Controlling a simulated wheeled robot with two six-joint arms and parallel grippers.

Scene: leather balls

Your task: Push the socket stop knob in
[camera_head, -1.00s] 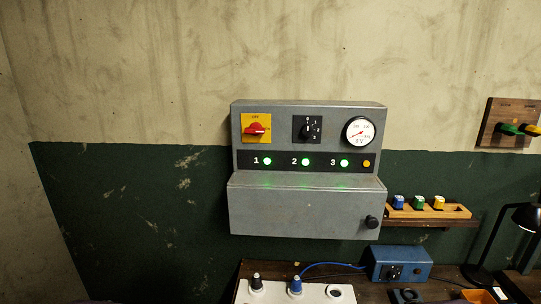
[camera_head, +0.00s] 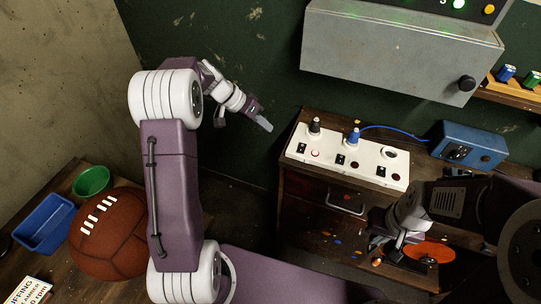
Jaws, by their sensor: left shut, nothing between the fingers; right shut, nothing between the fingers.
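A white socket strip (camera_head: 330,163) lies on the wooden cabinet, with a black plug (camera_head: 314,128) and a blue plug (camera_head: 353,137) standing in it. A small red light (camera_head: 315,153) shows on it near the left end. I cannot tell which part is the stop knob. My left gripper (camera_head: 265,124) is shut and empty, left of the strip and apart from it. My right gripper (camera_head: 378,257) is shut and empty, in front of the strip, low near an orange disc (camera_head: 428,252).
A blue box (camera_head: 468,146) with a dial stands right of the strip, joined by a blue cable. A leather ball (camera_head: 108,235), green bowl (camera_head: 92,181) and blue tray (camera_head: 43,224) are at left.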

